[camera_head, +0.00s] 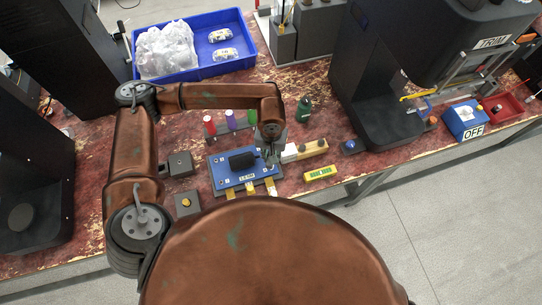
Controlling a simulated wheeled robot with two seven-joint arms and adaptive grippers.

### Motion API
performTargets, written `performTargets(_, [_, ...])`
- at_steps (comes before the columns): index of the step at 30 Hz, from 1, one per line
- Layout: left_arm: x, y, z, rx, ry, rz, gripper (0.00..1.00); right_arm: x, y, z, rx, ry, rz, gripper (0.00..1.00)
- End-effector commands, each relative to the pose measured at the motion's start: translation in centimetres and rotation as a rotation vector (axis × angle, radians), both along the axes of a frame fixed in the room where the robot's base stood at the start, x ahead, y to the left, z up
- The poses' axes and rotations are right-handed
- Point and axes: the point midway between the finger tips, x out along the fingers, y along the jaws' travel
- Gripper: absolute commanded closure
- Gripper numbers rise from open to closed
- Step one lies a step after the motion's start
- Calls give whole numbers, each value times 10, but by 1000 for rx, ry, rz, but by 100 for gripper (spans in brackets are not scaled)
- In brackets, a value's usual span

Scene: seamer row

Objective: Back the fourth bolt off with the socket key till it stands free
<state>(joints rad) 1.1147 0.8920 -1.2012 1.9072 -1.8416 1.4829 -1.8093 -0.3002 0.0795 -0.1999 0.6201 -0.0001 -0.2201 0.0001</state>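A blue plate (228,181) with a black raised block (242,161) and a small label lies on the worn red bench. Small light bolt heads show near its edges; which one is the fourth I cannot tell. My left gripper (270,157) points down over the plate's right end, at its far right corner. The fingers are small and dark here, so I cannot tell whether they are open or shut, or whether they hold the socket key. I cannot pick out the key. The gripper hides part of that corner. My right gripper is not in view.
A wooden block with dark holes (311,148) stands right of the plate, with a yellow labelled block (320,172) and a blue knob (349,146) nearby. A green bottle (303,110) stands behind. A blue tray (195,70) is at the back left. A dark machine (375,85) stands right.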

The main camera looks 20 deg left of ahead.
Motion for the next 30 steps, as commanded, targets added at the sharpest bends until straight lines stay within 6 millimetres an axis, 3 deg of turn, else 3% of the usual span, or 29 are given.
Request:
performTargets(5, [-1,1,-3,2,3,161,100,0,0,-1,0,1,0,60])
performTargets(15, [-2,1,-3,3,5,200,100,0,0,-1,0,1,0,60])
performTargets(24, [-2,1,-4,4,6,487,100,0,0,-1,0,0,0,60])
performTargets(30, [-2,1,-4,5,6,515,100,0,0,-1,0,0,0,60])
